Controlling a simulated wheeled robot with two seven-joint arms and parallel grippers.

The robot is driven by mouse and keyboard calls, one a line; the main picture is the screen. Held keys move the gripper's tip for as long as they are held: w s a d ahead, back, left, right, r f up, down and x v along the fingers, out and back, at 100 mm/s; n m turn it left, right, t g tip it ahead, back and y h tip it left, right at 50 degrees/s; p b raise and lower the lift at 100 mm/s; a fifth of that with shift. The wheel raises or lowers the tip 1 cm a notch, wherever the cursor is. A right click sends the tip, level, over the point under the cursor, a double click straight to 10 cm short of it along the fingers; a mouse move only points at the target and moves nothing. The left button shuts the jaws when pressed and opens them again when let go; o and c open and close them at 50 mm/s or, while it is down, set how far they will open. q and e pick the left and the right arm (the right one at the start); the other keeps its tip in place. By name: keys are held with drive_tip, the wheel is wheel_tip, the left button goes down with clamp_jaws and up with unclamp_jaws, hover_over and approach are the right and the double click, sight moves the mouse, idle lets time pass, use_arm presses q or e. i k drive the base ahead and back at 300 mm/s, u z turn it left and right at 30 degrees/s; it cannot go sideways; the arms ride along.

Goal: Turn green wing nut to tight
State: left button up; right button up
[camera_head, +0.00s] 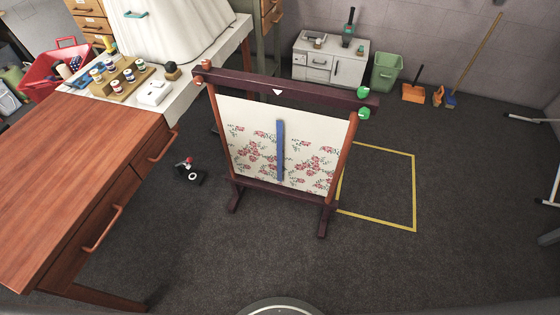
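A dark wooden frame (290,88) stands upright on the floor in the middle, with flowered white cloth (250,145) stretched in it. A green wing nut (363,113) sits at the right end of the frame, just below the top beam. A second green piece (363,93) is just above it at the beam's end. Whether either is tight cannot be told at this size. Orange pieces (207,65) sit at the beam's left end. A blue bar (280,150) stands upright against the cloth. Neither of my grippers is in view.
A wooden table (70,180) with drawers fills the left. A white counter (195,85) holds a rack of spools (120,80). A small black and red object (189,172) lies on the floor left of the frame. A yellow outlined square (414,190) marks clear floor right of it.

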sight(364, 113)
drive_tip(key=k, duration=1.35)
drive_tip(key=u, duration=0.75)
drive_tip(key=i, duration=1.6)
drive_tip(key=z, duration=0.7)
